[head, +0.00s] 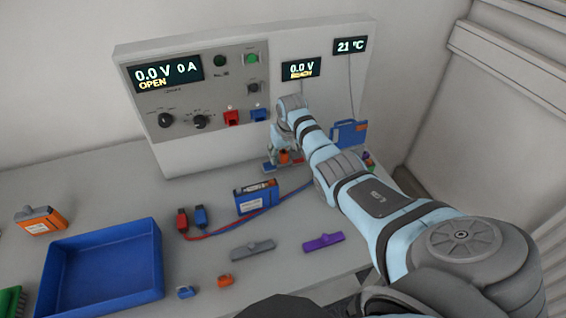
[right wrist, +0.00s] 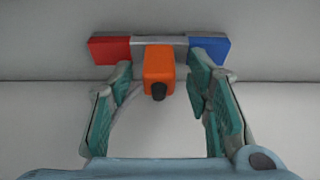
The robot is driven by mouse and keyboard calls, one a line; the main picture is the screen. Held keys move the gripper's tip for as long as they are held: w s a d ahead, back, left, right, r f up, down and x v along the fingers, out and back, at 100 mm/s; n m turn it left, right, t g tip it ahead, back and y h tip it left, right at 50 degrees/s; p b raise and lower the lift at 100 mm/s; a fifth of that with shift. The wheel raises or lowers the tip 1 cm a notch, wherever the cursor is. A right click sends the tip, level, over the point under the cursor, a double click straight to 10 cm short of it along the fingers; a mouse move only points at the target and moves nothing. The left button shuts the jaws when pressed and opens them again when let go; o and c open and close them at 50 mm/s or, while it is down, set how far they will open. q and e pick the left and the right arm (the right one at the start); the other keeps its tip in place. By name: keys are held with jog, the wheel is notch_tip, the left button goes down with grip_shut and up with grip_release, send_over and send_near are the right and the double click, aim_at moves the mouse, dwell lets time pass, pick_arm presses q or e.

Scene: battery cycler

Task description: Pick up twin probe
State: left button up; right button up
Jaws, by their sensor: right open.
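The twin probe appears to be the orange block with a dark round end, with a grey bar behind it that has red and blue ends. In the right wrist view the orange block (right wrist: 158,66) is between my right gripper's fingers (right wrist: 163,82), with a gap on each side. The red end (right wrist: 109,50) and blue end (right wrist: 209,49) are beyond the fingertips. In the head view the orange block (head: 284,157) shows small beneath my right wrist, in front of the instrument panel. My right gripper (head: 282,151) is open there, its fingers partly hidden. My left gripper is not in view.
The panel (head: 185,150) with displays and knobs stands behind. A blue battery pack (head: 257,199) and red and blue plugs on leads (head: 192,219) lie in front. A blue tray (head: 100,268), a grey clip (head: 253,250) and a purple clip (head: 323,241) are nearer.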

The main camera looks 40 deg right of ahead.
jog(key=shift+s+r, duration=0.15)
jog(key=shift+r, duration=0.05)
jog(key=shift+s+r, duration=0.1)
jog(key=shift+c, duration=1.2)
jog(key=c, duration=0.3)
grip_shut()
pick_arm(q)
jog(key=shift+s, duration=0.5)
pick_arm(e)
jog(key=shift+r, duration=0.45)
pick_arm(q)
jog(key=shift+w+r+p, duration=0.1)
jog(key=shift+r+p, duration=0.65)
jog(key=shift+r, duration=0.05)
pick_arm(e)
notch_tip(320, 180, up, 27)
